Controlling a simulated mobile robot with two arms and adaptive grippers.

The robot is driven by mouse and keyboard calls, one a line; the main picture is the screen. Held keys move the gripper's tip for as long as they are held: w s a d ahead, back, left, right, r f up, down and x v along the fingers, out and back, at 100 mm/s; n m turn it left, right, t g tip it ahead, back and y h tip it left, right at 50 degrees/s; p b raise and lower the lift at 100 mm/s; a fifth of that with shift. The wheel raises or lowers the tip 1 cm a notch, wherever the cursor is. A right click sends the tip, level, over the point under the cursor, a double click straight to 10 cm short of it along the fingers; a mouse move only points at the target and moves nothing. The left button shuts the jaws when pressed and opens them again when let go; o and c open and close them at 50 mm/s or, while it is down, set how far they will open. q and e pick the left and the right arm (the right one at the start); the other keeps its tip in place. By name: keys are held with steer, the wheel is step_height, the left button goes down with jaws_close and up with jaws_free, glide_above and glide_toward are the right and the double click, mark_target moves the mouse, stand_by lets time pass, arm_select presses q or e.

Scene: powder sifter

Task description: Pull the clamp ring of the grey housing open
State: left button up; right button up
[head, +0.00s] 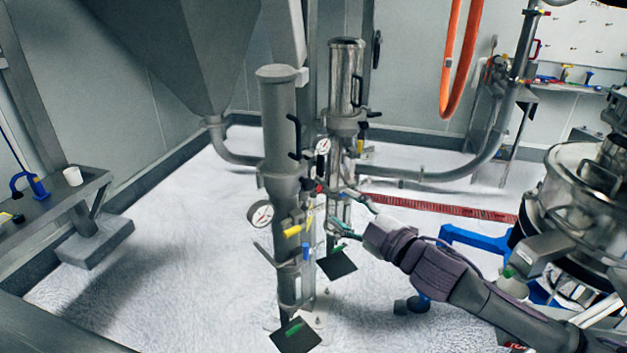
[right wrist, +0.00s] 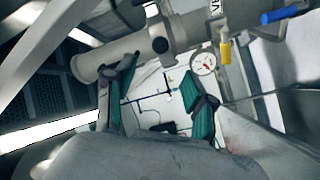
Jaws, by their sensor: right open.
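The grey housing (head: 279,125) is a tall matte column left of a shiny metal one, with a black side handle, a gauge and yellow and blue grips. I cannot clearly single out its clamp ring among the fittings on the lower column. My right gripper (head: 340,212) reaches in from the right, beside these fittings. In the right wrist view its teal-padded fingers (right wrist: 158,72) are spread with nothing held between them. A grey tube with a yellow grip (right wrist: 225,52) and a blue grip (right wrist: 278,15) crosses beyond the fingertips. My left gripper is not seen.
The shiny metal column (head: 345,75) stands close behind the grey housing. A bent pipe (head: 235,152) runs at the left and a bench (head: 85,190) stands far left. A round steel machine (head: 580,190) is at the right. The white floor in front is mostly clear.

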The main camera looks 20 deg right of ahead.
mark_target(310, 186)
steer(key=p+x, duration=0.3)
steer(key=x, duration=0.8)
steer(key=shift+w+r+p, duration=0.1)
steer(key=shift+w+p, duration=0.05)
steer(key=shift+p, duration=0.25)
steer(key=shift+w+a, duration=0.3)
steer(key=shift+w, duration=0.3)
steer(key=shift+c, duration=0.2)
jaws_close()
